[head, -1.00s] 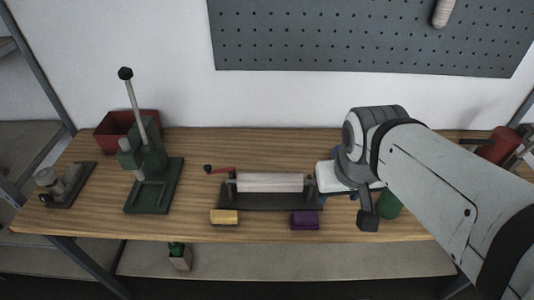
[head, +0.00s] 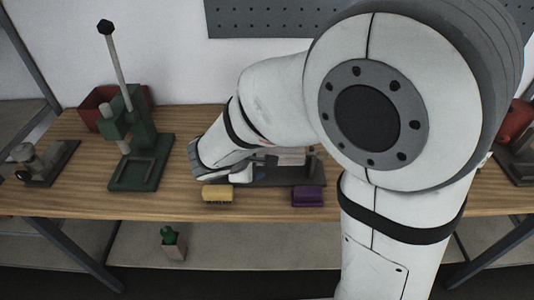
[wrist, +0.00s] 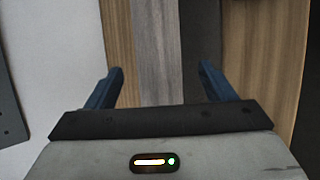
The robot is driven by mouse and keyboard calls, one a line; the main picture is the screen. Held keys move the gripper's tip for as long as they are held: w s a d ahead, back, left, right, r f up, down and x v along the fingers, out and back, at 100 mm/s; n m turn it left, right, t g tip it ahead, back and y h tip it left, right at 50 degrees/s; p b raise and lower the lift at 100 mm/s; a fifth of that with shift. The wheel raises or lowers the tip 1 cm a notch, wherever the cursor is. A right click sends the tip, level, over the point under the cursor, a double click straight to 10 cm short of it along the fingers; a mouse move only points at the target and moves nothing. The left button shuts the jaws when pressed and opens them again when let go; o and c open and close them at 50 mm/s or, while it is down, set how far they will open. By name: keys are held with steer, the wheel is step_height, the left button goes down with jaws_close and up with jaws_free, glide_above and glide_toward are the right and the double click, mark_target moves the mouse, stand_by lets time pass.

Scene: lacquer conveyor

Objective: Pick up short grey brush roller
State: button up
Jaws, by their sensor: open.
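A pale grey, streaked roller (wrist: 158,40) runs lengthwise through the wrist view, between the fingers of my gripper (wrist: 159,66). The two blue fingers are open, one on each side of it, with gaps to both sides. In the head view my arm covers most of the roller; a pale part (head: 292,159) shows above its dark stand (head: 290,177). The stand also shows as a dark strip in the wrist view (wrist: 200,45). My fingers are hidden in the head view. I cannot tell how high they are above the roller.
A yellow block (head: 217,193) and a purple block (head: 308,196) lie at the wooden bench's front edge. A green lever press (head: 140,160) and a red bin (head: 95,108) stand left. A small grey device (head: 45,165) is at far left.

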steer(key=x, duration=0.5)
steer(key=shift+w+d+f, duration=0.1)
steer(key=shift+w+f, duration=0.05)
steer(key=shift+w, duration=0.2)
steer(key=c, duration=1.3)
